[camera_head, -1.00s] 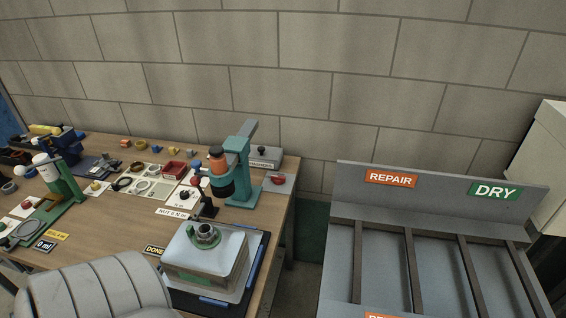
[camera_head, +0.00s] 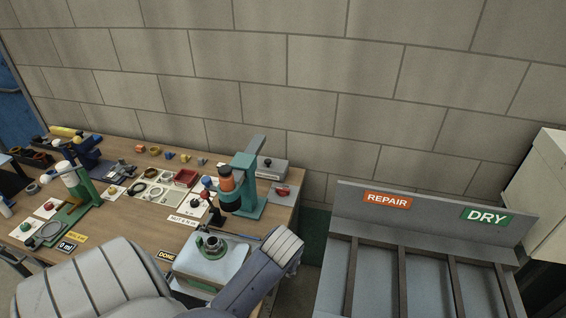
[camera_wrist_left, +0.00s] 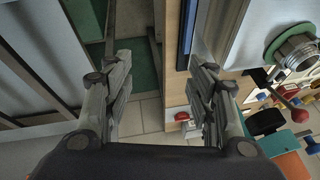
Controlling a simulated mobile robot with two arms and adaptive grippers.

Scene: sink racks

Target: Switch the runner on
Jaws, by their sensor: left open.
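Nothing is labelled as a runner that I can read. A red switch-like knob (camera_head: 282,191) sits on a small grey plate at the bench's right edge, beside a teal press (camera_head: 243,185) with an orange-and-black cylinder. The red knob also shows in the left wrist view (camera_wrist_left: 182,115), beyond and between my left gripper's fingers. A grey box with a black knob (camera_head: 270,168) stands behind it near the wall. My left gripper (camera_wrist_left: 160,55) is open and empty, apart from the knob. In the head view my left arm reaches over the bench's front right corner. My right gripper is not in view.
A pale block with a green-collared metal fitting (camera_head: 212,244) stands at the bench front, partly behind my arm. A grey rack (camera_head: 340,215) with REPAIR and DRY signs stands right, across a floor gap. Several small parts and tools crowd the bench's left and middle.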

